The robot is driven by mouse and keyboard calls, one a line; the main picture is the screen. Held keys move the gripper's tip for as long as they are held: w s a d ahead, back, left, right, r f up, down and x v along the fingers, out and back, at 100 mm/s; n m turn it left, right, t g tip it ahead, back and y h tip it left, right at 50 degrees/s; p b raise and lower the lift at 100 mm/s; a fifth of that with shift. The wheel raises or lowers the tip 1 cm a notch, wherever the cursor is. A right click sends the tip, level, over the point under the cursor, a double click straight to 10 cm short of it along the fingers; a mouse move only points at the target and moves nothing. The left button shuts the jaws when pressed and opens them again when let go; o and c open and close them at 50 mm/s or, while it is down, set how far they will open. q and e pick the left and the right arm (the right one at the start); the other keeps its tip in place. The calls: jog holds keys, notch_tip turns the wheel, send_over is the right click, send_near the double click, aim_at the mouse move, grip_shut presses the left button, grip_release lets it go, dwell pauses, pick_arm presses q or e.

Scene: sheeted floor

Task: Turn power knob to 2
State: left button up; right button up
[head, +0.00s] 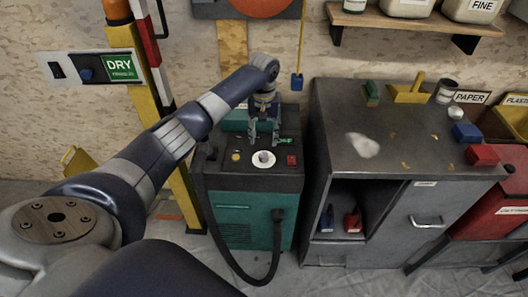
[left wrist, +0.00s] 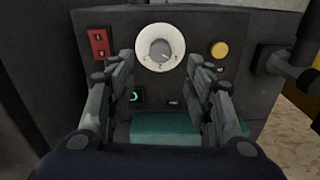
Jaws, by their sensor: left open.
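The power knob (head: 264,156) is a grey knob on a white round dial on top of the dark and green machine (head: 248,184). In the left wrist view the knob (left wrist: 160,49) sits on the dial with small marks around it, including a 2 at the side toward my gripper. I cannot tell exactly where the knob points. My left gripper (head: 264,140) is open and empty, pointing down just behind the knob. In the left wrist view its two fingers (left wrist: 160,80) are apart, with the dial beyond and between their tips. My right gripper is not in view.
A red switch (head: 292,160) and a yellow button (head: 236,156) flank the dial. A green-lit switch (left wrist: 134,96) is also on the panel. A black hose (head: 277,230) hangs at the front. A grey cabinet (head: 330,130) stands close on the right.

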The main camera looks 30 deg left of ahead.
aim_at(264, 155)
pick_arm(q)
notch_tip(264, 155, down, 8)
jog(key=shift+f, duration=0.25)
jog(key=c, duration=1.1)
